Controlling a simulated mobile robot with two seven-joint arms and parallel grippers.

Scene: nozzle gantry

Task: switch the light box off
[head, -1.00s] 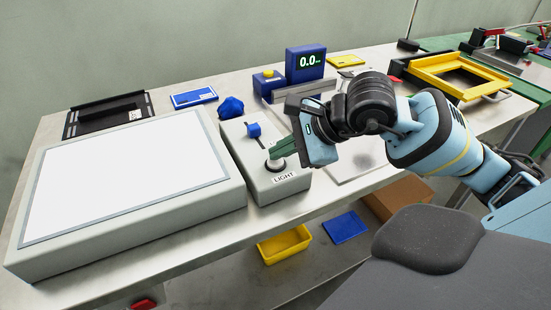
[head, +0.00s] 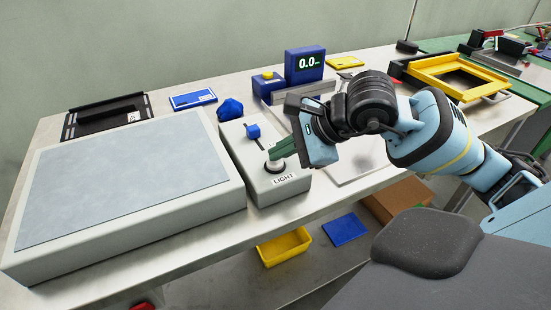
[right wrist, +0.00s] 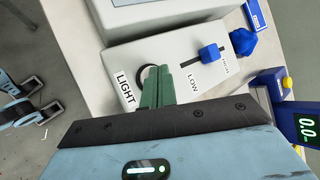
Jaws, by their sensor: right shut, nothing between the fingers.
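The light box (head: 125,180) stands at the left of the bench, and its panel is dull grey and unlit. Its control box (head: 265,175) stands beside it, with a round pale button above a LIGHT label (head: 284,178) and a blue slider knob (head: 253,131). The right wrist view also shows the slider knob (right wrist: 210,53). My right gripper (head: 278,157) is shut and empty, its green fingertips at the button. In the right wrist view the fingers (right wrist: 157,88) cover part of the button (right wrist: 147,75); I cannot tell whether they press it.
A blue lump (head: 231,108) lies behind the control box. A blue display (head: 305,65) reading 0.0 and a yellow frame (head: 455,78) stand farther right. A yellow bin (head: 285,246) is below the bench edge.

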